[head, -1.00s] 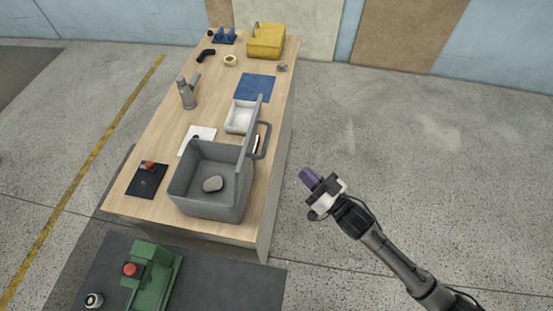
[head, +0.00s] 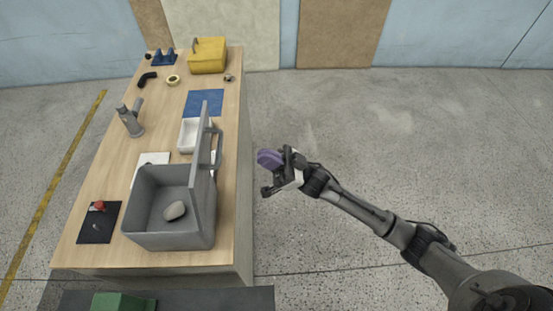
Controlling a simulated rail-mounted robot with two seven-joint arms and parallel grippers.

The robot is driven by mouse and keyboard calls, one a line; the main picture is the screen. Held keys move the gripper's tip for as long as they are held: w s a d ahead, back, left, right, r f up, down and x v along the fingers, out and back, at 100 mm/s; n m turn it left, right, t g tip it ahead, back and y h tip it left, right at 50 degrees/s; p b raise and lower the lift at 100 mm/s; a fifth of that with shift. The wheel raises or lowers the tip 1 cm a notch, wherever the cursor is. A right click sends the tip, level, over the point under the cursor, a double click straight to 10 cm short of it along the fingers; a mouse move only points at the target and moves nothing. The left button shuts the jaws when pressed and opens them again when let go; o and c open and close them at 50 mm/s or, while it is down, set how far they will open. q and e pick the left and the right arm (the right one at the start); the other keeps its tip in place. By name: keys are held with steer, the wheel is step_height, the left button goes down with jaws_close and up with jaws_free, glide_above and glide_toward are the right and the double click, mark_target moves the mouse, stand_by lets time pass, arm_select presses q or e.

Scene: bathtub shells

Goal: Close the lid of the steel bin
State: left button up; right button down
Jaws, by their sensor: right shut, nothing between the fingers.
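The grey steel bin (head: 168,240) stands near the front of the wooden table. Its lid (head: 204,165) is open and stands upright on the bin's right side, with a handle (head: 216,147) on its outer face. A light stone-like object (head: 174,211) lies inside the bin. My right gripper (head: 262,159) is to the right of the table, over the floor area, apart from the lid. It is shut with nothing held; its fingertips are purple and point left towards the lid. My left gripper is not in view.
The table (head: 117,165) also carries a white tray (head: 187,147) behind the lid, a blue mat (head: 204,101), a yellow box (head: 207,62), a grey pump-like fitting (head: 131,122) and a black plate with a red knob (head: 98,206). The floor right of the table is clear.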

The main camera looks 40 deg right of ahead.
steer(key=w+a+r+p, duration=0.1)
steer(key=w+a+r, duration=0.1)
steer(key=a, duration=0.3)
steer(key=shift+w+a+r, duration=0.3)
steer(key=shift+w+a, duration=0.1)
steer(key=shift+w, duration=0.5)
steer(key=shift+p, duration=0.3)
